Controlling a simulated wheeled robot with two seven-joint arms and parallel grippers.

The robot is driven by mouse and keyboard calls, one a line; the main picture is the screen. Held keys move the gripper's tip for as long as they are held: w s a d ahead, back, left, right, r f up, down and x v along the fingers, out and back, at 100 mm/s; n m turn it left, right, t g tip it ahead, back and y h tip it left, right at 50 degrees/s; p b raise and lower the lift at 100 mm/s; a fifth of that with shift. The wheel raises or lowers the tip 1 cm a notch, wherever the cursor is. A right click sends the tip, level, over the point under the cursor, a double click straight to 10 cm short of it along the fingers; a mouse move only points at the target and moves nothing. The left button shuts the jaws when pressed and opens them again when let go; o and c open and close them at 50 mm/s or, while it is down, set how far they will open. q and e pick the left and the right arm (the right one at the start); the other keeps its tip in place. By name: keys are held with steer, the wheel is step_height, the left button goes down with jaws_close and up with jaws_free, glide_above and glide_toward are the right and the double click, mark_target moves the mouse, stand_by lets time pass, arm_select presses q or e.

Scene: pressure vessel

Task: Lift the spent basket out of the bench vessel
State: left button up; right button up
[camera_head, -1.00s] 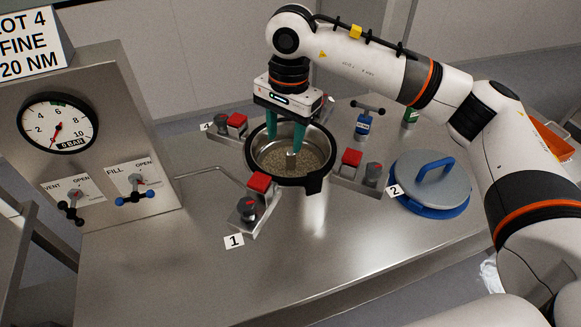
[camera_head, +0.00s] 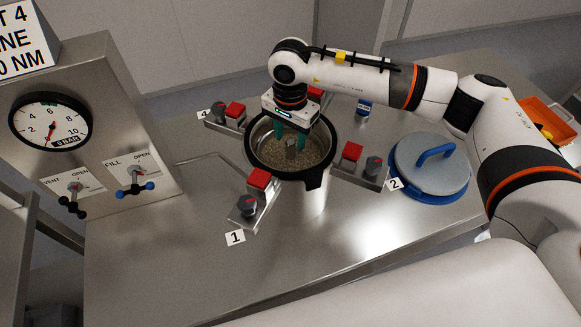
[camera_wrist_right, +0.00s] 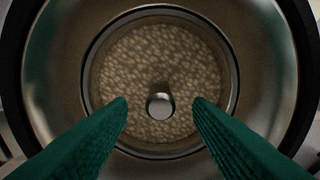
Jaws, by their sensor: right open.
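The bench vessel (camera_head: 322,177) stands open on the steel bench, with a dark rim. Inside it the spent basket (camera_head: 268,157) shows as a round container of tan pellets. In the right wrist view the basket (camera_wrist_right: 115,75) has a metal rim and a central post with a round grey knob (camera_wrist_right: 160,105). My right gripper (camera_head: 292,145) points down inside the vessel mouth, its green fingers on either side of the post. In the wrist view the fingertips (camera_wrist_right: 160,103) are apart, with gaps to the knob on both sides. My left gripper is not in view.
Clamps with red blocks (camera_head: 259,179) surround the vessel. The grey lid (camera_head: 430,165) with a blue handle lies at right. A gauge panel (camera_head: 110,150) with two valves stands at left. An orange bin (camera_head: 545,120) is at far right. The front bench is clear.

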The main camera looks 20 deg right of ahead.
mark_target(283, 154)
steer(key=shift+f, duration=1.35)
jaws_close()
steer(key=shift+w+r, duration=0.1)
steer(key=shift+r, duration=0.05)
stand_by(0.3)
